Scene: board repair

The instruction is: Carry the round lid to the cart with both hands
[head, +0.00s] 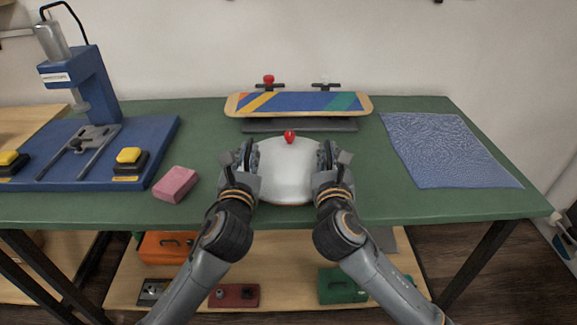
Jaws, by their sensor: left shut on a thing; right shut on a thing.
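The round lid (287,178) is pale, domed and white, with a red knob (290,137) at its far side in the picture. It is between my two grippers, over the front middle of the green table. My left gripper (252,160) is shut on the lid's left side. My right gripper (326,160) is shut on its right side. The fingers hide the lid's side edges. I cannot tell whether the lid touches the table. No cart can be made out clearly.
A skateboard deck (300,104) on a stand is behind the lid. A blue press (85,90) and a pink block (175,184) are to the left. A blue cloth (445,150) lies at the right. Toolboxes (342,287) sit on the shelf below. The table between lid and cloth is clear.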

